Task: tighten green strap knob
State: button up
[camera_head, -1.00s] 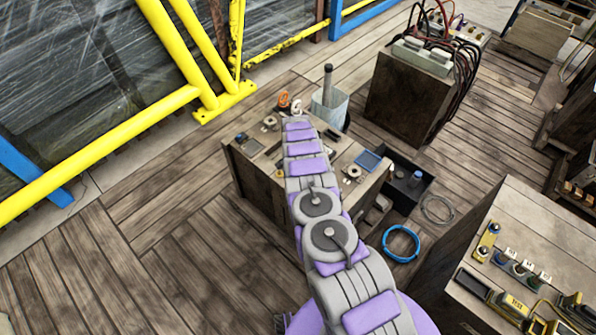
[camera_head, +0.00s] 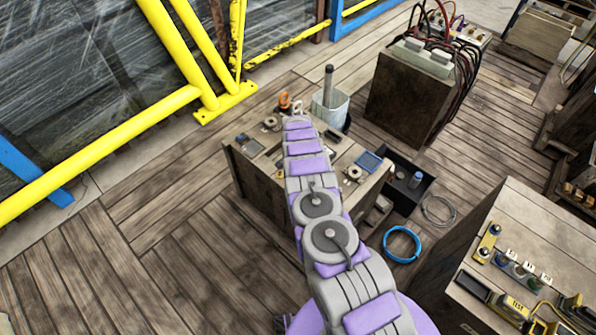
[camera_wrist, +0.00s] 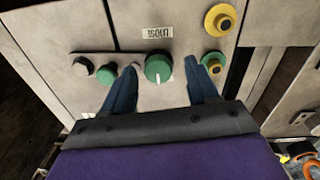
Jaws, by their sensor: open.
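In the wrist view, a large round green knob (camera_wrist: 158,70) with a white pointer line sits on a pale panel under a small label. A smaller green knob (camera_wrist: 107,75) is to its left, by a grey metal strap (camera_wrist: 125,58). I cannot tell for certain which of the two is the strap knob. My gripper (camera_wrist: 162,64) is open, its two dark blue fingers either side of the large green knob, with gaps showing. The smaller green knob is outside the left finger. In the head view my arm hides the knobs and gripper.
A black knob (camera_wrist: 83,66) is at the strap's left end. In the head view, a white bucket (camera_head: 330,106) and a black bin (camera_head: 398,190) stand near the wooden bench (camera_head: 262,190).

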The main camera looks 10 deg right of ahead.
notch_tip(320, 180, up, 17)
jog(key=p, duration=0.2)
jog(key=shift+w+a, duration=0.35)
jog(key=shift+w, duration=0.05)
jog(key=s+a+r+n+y, duration=0.15)
jog(key=s+r, duration=0.25)
jog(key=r, duration=0.4)
jog(key=s+a+r+n, duration=0.2)
jog(key=s+r, duration=0.1)
jog(key=r, duration=0.4)
jog(key=s+r+n, duration=0.3)
jog(key=s+r, duration=1)
jog(key=s, duration=0.2)
jog(key=s+d+r+n, duration=0.1)
jog(key=s+d+r, duration=0.1)
jog(key=s, duration=1.3)
jog(key=s+d+r+n+g+h, duration=0.1)
jog(key=s+d+r+n, duration=0.1)
jog(key=s, duration=1.4)
jog(key=shift+s, duration=0.2)
